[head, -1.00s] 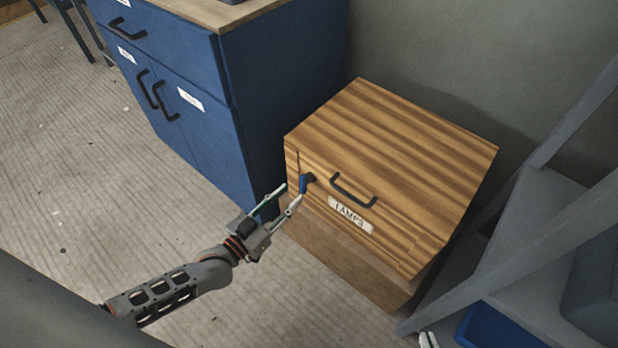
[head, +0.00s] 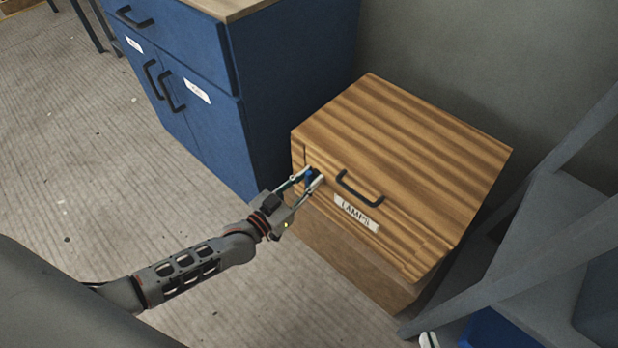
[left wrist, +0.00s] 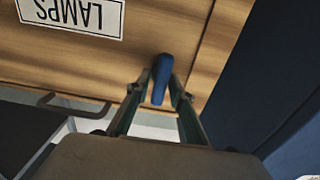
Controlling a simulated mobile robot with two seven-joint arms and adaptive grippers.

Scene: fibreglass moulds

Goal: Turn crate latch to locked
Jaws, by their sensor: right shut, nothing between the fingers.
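The crate (head: 400,135) is a striped wooden box with a black handle (head: 358,190) and a LAMPS label (head: 356,213) on its front. Its latch (head: 309,176) is a small blue lever at the upper left of the front; it also shows in the left wrist view (left wrist: 161,82), pointing toward my gripper. My left gripper (head: 315,174) has one finger on each side of the latch, close to it, with little gap; a firm grip is not visible. My right gripper (head: 429,340) shows only its pale fingertips at the bottom edge, shut and empty.
A blue cabinet (head: 285,85) with black handles stands left of and behind the crate. A grey shelf frame (head: 520,250) stands close on the right, with a blue bin (head: 490,330) low in it. The floor (head: 80,180) at left is open.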

